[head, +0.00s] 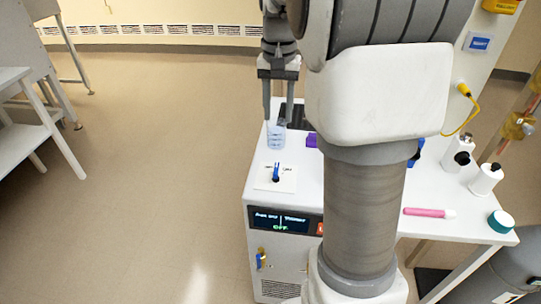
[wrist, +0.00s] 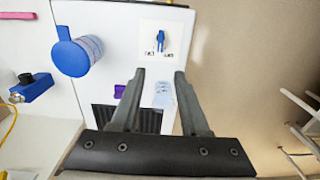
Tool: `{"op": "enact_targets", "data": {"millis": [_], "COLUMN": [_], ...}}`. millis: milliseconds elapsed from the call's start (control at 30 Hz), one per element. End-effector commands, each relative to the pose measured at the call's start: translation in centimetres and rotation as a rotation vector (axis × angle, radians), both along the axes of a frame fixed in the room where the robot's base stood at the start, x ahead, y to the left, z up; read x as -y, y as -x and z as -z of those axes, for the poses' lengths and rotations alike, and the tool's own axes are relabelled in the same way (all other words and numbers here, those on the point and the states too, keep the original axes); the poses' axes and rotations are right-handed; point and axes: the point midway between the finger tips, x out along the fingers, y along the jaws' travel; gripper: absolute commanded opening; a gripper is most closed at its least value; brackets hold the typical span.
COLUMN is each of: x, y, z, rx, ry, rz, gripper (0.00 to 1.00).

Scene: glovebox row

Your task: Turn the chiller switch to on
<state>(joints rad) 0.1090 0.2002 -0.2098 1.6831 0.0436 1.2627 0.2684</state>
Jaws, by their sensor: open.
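A switch with a blue handle (head: 276,174) sits on a square white plate on top of the white cabinet, near its front left. It also shows in the wrist view (wrist: 160,41), with its handle in line with the picture's vertical. Small labels flank it, too small to read. My gripper (head: 278,119) is open and empty, above the cabinet top and farther back than the switch. In the wrist view the open fingers (wrist: 158,76) point toward the switch plate, apart from it.
A clear beaker (head: 276,136) stands just below my fingers, beside a dark panel (wrist: 105,117) and a purple block (head: 311,140). Floor at left is clear.

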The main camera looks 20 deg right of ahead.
Motion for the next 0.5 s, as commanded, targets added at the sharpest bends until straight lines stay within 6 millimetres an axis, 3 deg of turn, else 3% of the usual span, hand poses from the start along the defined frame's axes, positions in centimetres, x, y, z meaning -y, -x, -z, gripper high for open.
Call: {"op": "enact_targets", "data": {"millis": [500], "x": [0.0], "y": [0.1], "z": [11.5], "rx": [-0.004], "ry": [-0.001], "rz": [-0.001], "gripper": [0.45]}}
